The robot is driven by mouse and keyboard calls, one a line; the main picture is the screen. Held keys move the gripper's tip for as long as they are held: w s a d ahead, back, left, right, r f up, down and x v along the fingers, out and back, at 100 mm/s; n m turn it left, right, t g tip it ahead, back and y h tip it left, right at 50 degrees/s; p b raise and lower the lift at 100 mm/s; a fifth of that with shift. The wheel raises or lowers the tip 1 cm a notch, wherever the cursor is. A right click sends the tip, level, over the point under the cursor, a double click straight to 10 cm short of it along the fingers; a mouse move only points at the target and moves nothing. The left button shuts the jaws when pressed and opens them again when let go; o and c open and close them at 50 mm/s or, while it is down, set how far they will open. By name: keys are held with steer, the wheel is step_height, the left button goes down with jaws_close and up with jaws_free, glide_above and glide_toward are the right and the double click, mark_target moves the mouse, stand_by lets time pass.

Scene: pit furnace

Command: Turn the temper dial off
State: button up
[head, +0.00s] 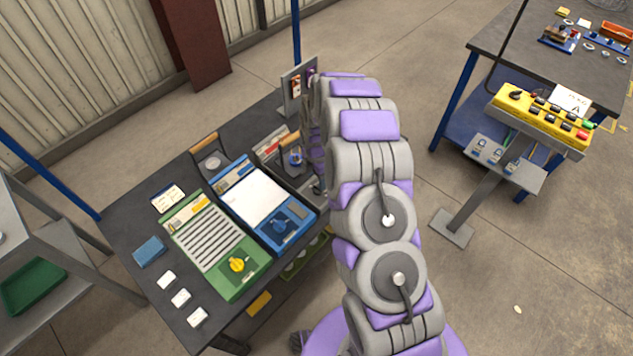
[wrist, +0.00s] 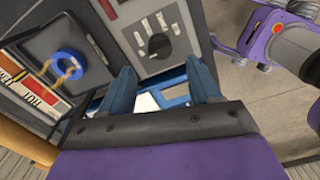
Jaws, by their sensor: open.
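I cannot tell from the labels which dial is the temper dial. In the head view, a yellow dial (head: 237,264) sits on a green panel box (head: 238,288) and a blue dial (head: 281,226) sits on a blue panel box (head: 304,218). In the wrist view, a blue ring-shaped part (wrist: 68,64) lies on a dark panel at left, and a dark disc with pale pieces (wrist: 150,36) sits on a grey panel at top. My gripper (wrist: 162,84) is open and empty, its fingers apart in front of a blue-and-white surface. My arm hides it in the head view.
The dark bench (head: 130,222) also carries small white blocks (head: 181,298), a blue block (head: 149,250) and wooden-handled items (head: 204,145). A yellow control box (head: 540,120) stands on a post at right, beside another table (head: 480,40). Open floor lies between.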

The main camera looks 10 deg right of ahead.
mark_target(317, 187)
step_height(317, 187, up, 11)
steer(key=p, duration=0.1)
stand_by(0.5)
steer(key=s+a+r+m, duration=0.1)
steer(key=s+r+m, duration=0.9)
steer(key=s+r, duration=0.75)
steer(key=s+r+m+g, duration=0.1)
steer(key=s+m, duration=0.5)
steer(key=s, duration=0.6)
steer(key=s+d+r+m, duration=0.1)
steer(key=s+r+m, duration=0.2)
steer(key=s, duration=0.9)
steer(key=m, duration=0.3)
steer(key=shift+s+d+r+g, duration=0.2)
steer(key=shift+s+d+g, duration=0.05)
steer(key=shift+s+g, duration=0.15)
